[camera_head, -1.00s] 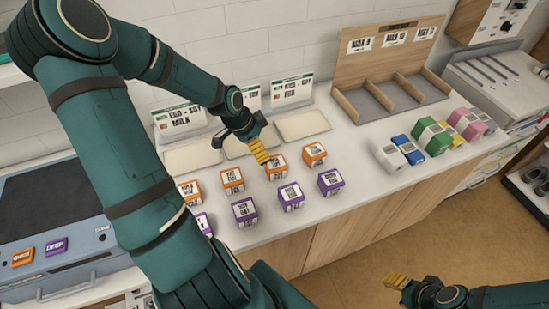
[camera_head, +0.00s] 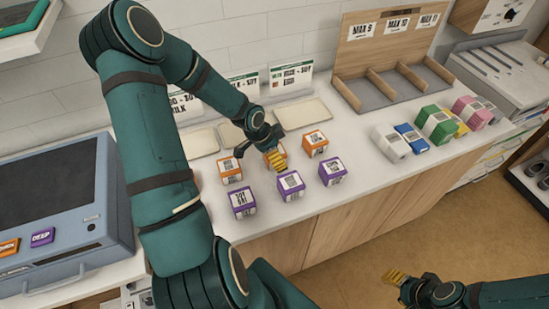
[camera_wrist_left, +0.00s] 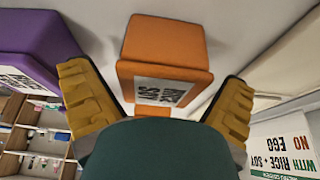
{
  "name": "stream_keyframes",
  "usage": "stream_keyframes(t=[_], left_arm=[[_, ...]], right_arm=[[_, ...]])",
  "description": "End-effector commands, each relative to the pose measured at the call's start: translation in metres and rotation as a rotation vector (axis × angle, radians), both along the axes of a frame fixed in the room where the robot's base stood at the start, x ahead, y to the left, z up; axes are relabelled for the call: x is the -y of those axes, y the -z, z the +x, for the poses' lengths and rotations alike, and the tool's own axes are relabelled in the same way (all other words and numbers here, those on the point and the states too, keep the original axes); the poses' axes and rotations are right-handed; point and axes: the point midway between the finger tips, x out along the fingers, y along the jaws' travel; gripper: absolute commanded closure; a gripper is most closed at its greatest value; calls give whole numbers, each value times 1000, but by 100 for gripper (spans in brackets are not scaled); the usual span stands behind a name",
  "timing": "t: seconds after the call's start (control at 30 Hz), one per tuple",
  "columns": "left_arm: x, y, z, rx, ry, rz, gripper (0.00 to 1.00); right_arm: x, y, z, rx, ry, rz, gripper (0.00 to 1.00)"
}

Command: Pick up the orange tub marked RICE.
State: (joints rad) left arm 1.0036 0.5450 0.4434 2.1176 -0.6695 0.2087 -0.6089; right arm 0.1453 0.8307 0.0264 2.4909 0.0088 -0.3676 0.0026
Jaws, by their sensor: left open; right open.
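Several orange tubs stand in a row on the white counter: a left one (camera_head: 231,175), a middle one (camera_head: 270,159) mostly hidden by my left gripper, and a right one (camera_head: 315,144). Their labels are too small to read, so I cannot tell which says RICE. My left gripper (camera_head: 278,162) is open at the middle tub. In the left wrist view an orange tub (camera_wrist_left: 165,45) shows between its open fingers, with an upside-down label I cannot read surely; I cannot tell whether the fingers reach around it. My right gripper (camera_head: 394,277) is open and empty over the floor.
Purple tubs (camera_head: 290,187) stand in the front row; one (camera_wrist_left: 35,40) is close beside the left fingers. Flat trays (camera_head: 303,114) and label cards (camera_head: 291,78) stand behind. A wooden divider rack (camera_head: 390,60) and coloured boxes (camera_head: 437,125) are right. A blue-grey unit (camera_head: 65,263) is left.

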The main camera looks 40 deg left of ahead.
Motion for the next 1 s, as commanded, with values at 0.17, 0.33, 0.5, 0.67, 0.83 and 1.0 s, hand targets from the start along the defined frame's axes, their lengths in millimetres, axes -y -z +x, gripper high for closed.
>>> stream_keyframes(t=[0.17, 0.33, 0.5, 0.67, 0.83, 1.0], left_arm=[[2, 11, 4, 1, 1, 1, 0], [2, 10, 4, 0, 0, 1, 0], [2, 10, 4, 0, 0, 1, 49], [2, 10, 4, 0, 0, 1, 74], [2, 10, 4, 2, 1, 1, 74], [2, 7, 4, 2, -1, 1, 74]], right_arm=[[0, 4, 0, 0, 0, -1, 53], [0, 4, 0, 0, 0, -1, 53], [0, 4, 0, 0, 0, -1, 53], [0, 4, 0, 0, 0, -1, 53], [0, 4, 0, 0, 0, -1, 53], [0, 2, 0, 0, 0, -1, 53]])
